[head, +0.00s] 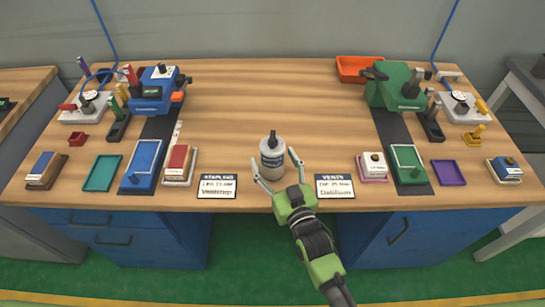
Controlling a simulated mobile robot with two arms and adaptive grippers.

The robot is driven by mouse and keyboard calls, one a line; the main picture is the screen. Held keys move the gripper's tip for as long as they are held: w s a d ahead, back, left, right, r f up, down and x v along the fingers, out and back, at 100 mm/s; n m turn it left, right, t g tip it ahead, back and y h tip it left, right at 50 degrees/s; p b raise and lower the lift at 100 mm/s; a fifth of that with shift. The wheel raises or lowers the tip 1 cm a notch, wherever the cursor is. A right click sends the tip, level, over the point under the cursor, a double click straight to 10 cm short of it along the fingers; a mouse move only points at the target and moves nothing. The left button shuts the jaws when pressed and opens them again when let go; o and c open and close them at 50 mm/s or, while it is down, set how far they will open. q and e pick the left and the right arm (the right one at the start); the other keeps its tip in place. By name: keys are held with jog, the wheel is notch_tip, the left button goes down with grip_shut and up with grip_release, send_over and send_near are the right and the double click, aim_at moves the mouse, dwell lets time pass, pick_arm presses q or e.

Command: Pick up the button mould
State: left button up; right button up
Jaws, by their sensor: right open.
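A grey-white cylinder with a dark knob on top (272,157) stands upright near the front middle of the wooden table; I take it to be the button mould, though its label is too small to read. My right gripper (274,160), green with grey fingers, reaches in from the front. Its fingers are spread, one on each side of the cylinder. I cannot tell whether they touch it. My left gripper is not in view.
The wooden table (270,95) is bare behind the cylinder. Label cards (217,186) (334,186) lie on either side in front. A blue machine (152,90) stands left, a green machine (397,88) right, with an orange tray (352,68) behind. Small trays line both front sides.

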aim_at(277, 159)
jog(key=c, duration=1.7)
jog(key=shift+r, duration=0.15)
jog(key=shift+c, duration=0.4)
jog(key=shift+r, duration=0.15)
jog(key=shift+r, duration=0.25)
notch_tip(277, 159, up, 2)
jog(key=shift+r, duration=0.1)
jog(key=s+r, duration=0.2)
jog(key=r, duration=0.1)
jog(key=s+r, duration=0.3)
jog(key=shift+s+r, duration=0.15)
jog(key=shift+r, duration=0.05)
jog(key=s+r, duration=0.3)
jog(key=s, duration=0.5)
jog(key=shift+s+r+b, duration=0.3)
jog(key=shift+s+b, duration=0.1)
jog(key=shift+w, duration=0.1)
